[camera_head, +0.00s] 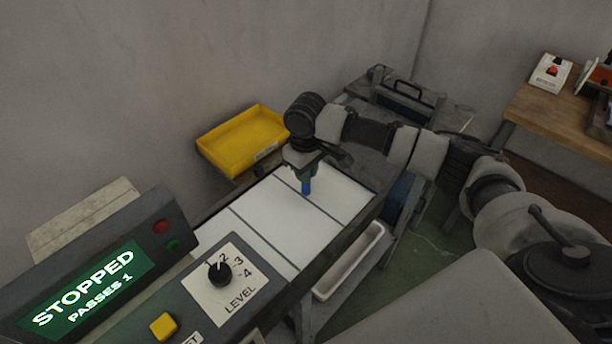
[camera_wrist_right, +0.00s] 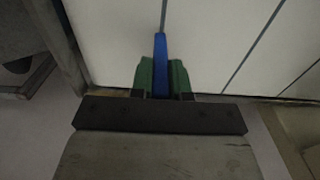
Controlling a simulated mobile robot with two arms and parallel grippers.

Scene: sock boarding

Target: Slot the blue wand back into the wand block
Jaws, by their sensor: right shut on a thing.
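The blue wand (camera_head: 307,186) is in my right gripper (camera_head: 306,176), over the white panelled surface of the machine in the head view. In the right wrist view the blue wand (camera_wrist_right: 160,66) stands between the two green fingers of my right gripper (camera_wrist_right: 160,75), which are shut on it. The wand points away from the gripper toward the white panels. I cannot tell whether its tip touches them. I cannot make out the wand block in either view. My left gripper is not in view.
The machine's white bed (camera_head: 265,235) has dark dividing lines. Its console shows STOPPED, PASSES 1 (camera_head: 85,290), with a level knob (camera_head: 220,273). A yellow tray (camera_head: 243,140) stands behind the bed, a white trough (camera_head: 350,260) at its right side. A wooden table (camera_head: 560,112) is far right.

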